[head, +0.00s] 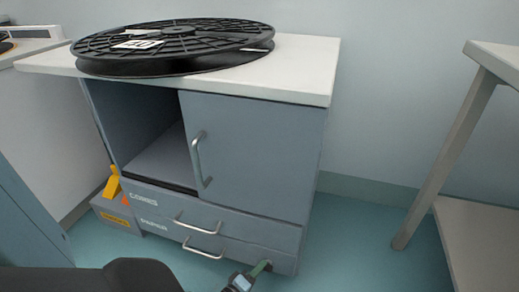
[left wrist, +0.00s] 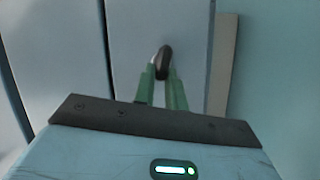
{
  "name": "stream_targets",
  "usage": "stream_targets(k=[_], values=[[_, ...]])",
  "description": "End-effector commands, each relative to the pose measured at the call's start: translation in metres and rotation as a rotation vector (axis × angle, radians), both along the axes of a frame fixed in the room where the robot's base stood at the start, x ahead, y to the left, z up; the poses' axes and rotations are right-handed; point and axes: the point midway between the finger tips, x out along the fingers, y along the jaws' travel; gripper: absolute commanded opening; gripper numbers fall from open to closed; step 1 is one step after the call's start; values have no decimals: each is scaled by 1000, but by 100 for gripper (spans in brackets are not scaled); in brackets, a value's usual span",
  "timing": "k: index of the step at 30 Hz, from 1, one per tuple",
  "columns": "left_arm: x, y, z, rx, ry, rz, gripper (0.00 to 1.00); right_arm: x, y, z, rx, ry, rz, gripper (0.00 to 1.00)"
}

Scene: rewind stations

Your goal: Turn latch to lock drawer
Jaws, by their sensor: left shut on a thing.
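The grey cabinet has two drawers low on its front, an upper drawer (head: 250,227) and a lower drawer (head: 170,236), each with a bar handle. My left gripper (head: 261,268) is at the right end of the lower drawer front. In the left wrist view its green fingers (left wrist: 162,88) are closed on a small dark rounded latch (left wrist: 163,61) that stands out from the grey panel. In the head view the latch is too small and covered to make out its angle. Both drawers look flush with the front. My right gripper is not in view.
A large black reel (head: 170,45) lies on the white cabinet top (head: 300,72). The cabinet door (head: 250,150) stands beside an open, empty compartment (head: 150,125). A grey box with an orange label (head: 113,211) is at the left. A white table (head: 500,60) stands right; floor between is clear.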

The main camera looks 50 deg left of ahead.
Motion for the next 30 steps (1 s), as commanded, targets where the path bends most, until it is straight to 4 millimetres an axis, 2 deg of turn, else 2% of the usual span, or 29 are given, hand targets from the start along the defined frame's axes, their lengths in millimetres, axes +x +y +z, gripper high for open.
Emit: stream_targets(k=[18,30], values=[[0,0,-4,-155,-93,2,0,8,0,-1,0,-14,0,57],[0,0,-5,-201,-121,2,0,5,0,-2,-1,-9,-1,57]])
